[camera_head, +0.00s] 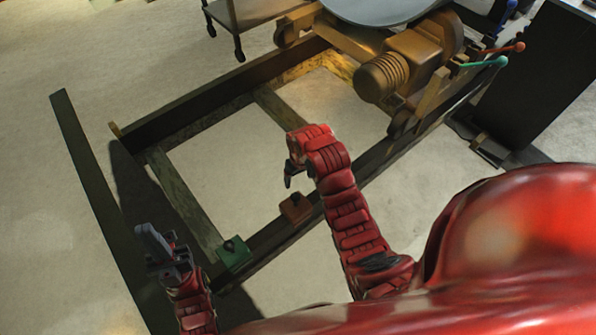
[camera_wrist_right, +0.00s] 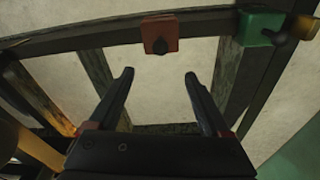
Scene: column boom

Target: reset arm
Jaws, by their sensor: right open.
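My right gripper (camera_head: 291,178) hangs at the bent end of the red segmented arm, over the frame opening in the head view. In the right wrist view its two dark fingers (camera_wrist_right: 158,78) stand apart with nothing between them. My left gripper (camera_head: 158,245) is at the lower left, beside the dark beam. Its grey fingers overlap from this angle, so I cannot tell whether they are open.
A metal frame (camera_head: 205,120) lies on the pale floor. A red box (camera_head: 296,208) and a green box (camera_head: 233,253) sit on its near rail; they also show in the wrist view (camera_wrist_right: 160,35). A brown motor (camera_head: 410,60) and a dark panel (camera_head: 535,85) stand at the right.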

